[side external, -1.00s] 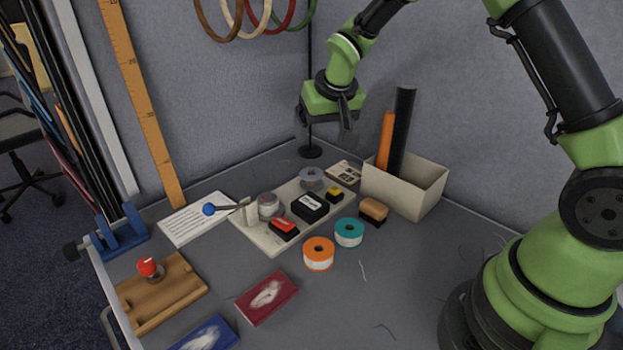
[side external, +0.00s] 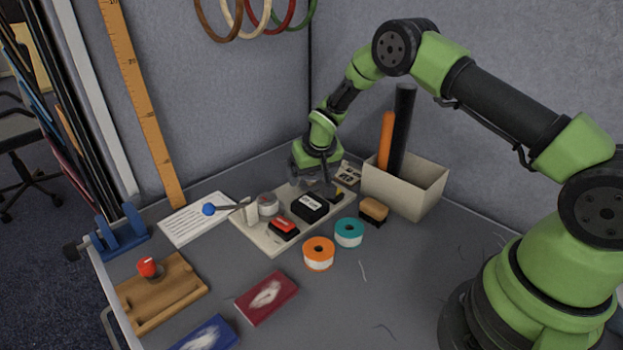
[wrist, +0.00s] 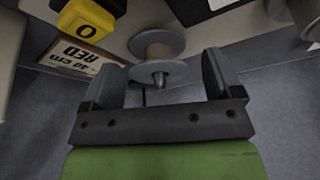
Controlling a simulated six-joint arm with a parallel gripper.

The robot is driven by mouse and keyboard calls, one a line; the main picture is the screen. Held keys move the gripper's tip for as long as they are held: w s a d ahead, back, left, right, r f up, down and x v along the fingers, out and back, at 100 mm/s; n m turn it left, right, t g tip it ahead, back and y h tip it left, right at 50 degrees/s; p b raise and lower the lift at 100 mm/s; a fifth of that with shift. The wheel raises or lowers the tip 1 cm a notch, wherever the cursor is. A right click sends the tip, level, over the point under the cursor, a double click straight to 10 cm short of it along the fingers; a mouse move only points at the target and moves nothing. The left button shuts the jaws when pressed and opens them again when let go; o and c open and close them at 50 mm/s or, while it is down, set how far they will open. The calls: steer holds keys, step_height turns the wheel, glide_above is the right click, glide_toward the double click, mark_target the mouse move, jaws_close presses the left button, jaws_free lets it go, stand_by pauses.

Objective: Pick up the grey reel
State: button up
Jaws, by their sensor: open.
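The grey reel (wrist: 158,47) shows in the wrist view at the top middle, with round flanges and a pale core. It lies between and just beyond the two fingers of my gripper (wrist: 162,80), which are apart and have not closed on it. In the side external view my gripper (side external: 318,182) is low over the back end of the pale tray (side external: 262,240). There it hides most or all of the reel.
A yellow-topped block (side external: 337,195) stands close beside my gripper. A black block (side external: 310,207), red-topped block (side external: 284,228) and jar (side external: 268,204) share the tray. A bin (side external: 418,192) with upright tubes stands right. Orange (side external: 319,254) and teal (side external: 349,233) reels lie in front.

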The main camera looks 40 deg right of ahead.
steer(key=shift+w+d+f, duration=0.1)
steer(key=shift+w+f, duration=0.05)
steer(key=shift+f, duration=0.25)
steer(key=c, duration=1)
